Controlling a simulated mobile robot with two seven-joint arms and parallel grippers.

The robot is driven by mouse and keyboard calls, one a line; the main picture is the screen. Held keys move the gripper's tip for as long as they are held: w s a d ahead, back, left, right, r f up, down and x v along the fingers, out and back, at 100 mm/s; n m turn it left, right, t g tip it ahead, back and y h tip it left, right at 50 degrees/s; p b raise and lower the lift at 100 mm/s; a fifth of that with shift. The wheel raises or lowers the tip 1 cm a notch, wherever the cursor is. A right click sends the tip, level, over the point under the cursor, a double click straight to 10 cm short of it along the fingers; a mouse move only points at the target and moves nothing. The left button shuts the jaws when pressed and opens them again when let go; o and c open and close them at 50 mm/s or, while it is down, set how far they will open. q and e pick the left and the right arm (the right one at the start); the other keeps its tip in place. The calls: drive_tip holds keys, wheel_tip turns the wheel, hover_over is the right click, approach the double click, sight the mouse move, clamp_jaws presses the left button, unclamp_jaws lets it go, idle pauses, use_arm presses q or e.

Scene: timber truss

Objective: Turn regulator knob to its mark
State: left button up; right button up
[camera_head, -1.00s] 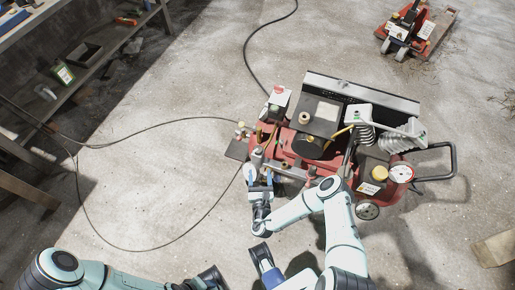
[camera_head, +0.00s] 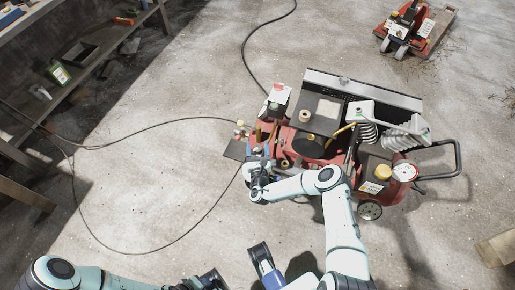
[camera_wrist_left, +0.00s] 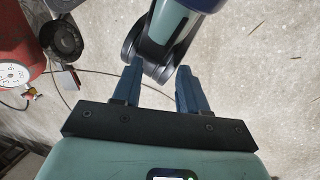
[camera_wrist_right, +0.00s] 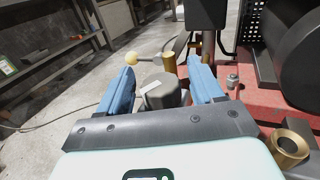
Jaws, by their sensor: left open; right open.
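The regulator knob (camera_wrist_right: 160,92) is a grey cylinder with a white line across its top, seen in the right wrist view. My right gripper (camera_wrist_right: 161,72) is open, with one blue finger on each side of the knob. I cannot tell whether the fingers touch it. In the head view my right gripper (camera_head: 258,160) is at the left end of the red compressor (camera_head: 313,147) and hides the knob. A target mark cannot be made out. My left gripper (camera_wrist_left: 158,70) is open and empty, away from the compressor, with part of my other arm beyond its fingers.
A black hose (camera_head: 130,252) loops over the floor. A shelf (camera_head: 75,72) stands at left, and a red pallet jack (camera_head: 405,35) at upper right.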

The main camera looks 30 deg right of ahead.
drive_tip(key=c, duration=0.9)
drive_tip(key=shift+c, duration=0.2)
use_arm(q)
drive_tip(key=shift+s+r, duration=0.1)
